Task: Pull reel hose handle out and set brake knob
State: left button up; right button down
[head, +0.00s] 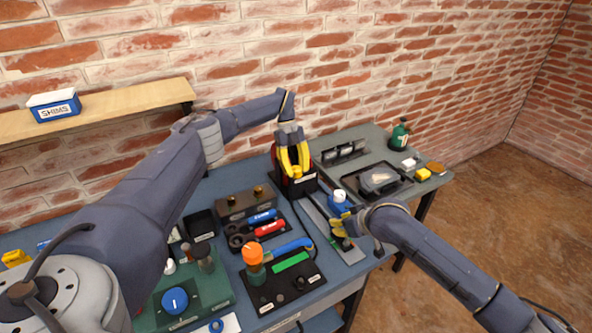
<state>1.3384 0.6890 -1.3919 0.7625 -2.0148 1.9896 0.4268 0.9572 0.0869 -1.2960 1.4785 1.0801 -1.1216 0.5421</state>
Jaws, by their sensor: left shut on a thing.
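A black and red unit with a pale label (299,188) stands at the back of the bench, against the brick wall. I take it for the reel. My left gripper (294,168) points down at its top, its yellow fingers shut on a dark part that they mostly hide. A blue knob (175,301) sits on a green box at the front left. An orange knob (252,254) is on a black panel in the front middle. I cannot tell which is the brake knob. My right gripper (341,229) is low over the bench beside a blue bottle (338,201); its opening is unclear.
Blue and red tools (268,229) lie in a black holder left of centre. A dark tray (376,183) and a green bottle (400,134) are at the right. A shelf (120,103) holds a blue SHIMS box (54,106). Little bench surface is clear.

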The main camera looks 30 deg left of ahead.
pick_arm(q)
jog(key=shift+s+d+f, duration=0.1)
jog(key=shift+d, duration=0.05)
jog(key=o, duration=1.3)
jog(key=v, duration=1.2)
